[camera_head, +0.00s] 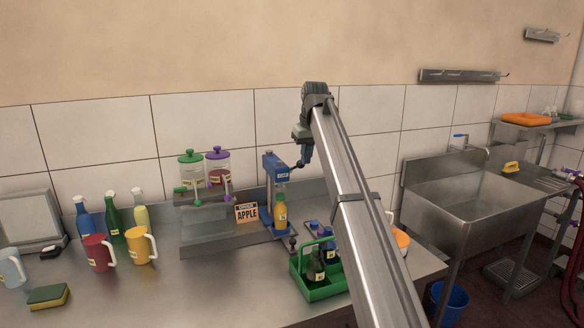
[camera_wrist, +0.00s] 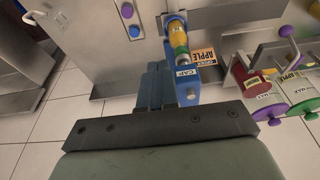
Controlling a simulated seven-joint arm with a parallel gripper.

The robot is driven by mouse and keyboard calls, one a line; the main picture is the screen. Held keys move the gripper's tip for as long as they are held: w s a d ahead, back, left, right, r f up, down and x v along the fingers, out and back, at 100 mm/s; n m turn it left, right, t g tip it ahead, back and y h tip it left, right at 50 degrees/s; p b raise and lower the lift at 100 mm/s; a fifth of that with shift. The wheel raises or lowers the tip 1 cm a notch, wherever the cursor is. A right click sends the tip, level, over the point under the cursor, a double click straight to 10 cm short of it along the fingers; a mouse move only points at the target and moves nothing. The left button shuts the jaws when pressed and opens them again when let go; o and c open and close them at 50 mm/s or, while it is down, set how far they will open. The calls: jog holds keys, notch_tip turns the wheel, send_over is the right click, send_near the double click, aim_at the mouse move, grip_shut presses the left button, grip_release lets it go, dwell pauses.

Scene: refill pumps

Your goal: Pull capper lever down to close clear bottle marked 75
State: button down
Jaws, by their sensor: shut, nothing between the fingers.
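The blue capper (camera_head: 276,168) stands on the counter against the wall and carries a CAP label. It also shows in the wrist view (camera_wrist: 209,73). A bottle with yellow-orange contents (camera_head: 280,217) stands upright under the capper head; its label is too small to read. The capper's dark lever (camera_head: 292,168) sticks out to the right, toward my gripper. My gripper (camera_head: 306,160) is shut and empty, just right of the capper head at about its height. In the wrist view my blue fingers (camera_wrist: 152,72) are beside the capper. I cannot tell whether they touch the lever.
A green carrier (camera_head: 322,291) with dark bottles stands at the front right of the capper. An orange APPLE sign (camera_head: 247,212) and green- and purple-lidded jars (camera_head: 217,163) are to its left. Jugs and spray bottles stand farther left. A sink (camera_head: 470,190) is at right.

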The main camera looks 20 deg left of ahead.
notch_tip(320, 180, up, 5)
jog(key=shift+f, duration=0.15)
dwell(0.3)
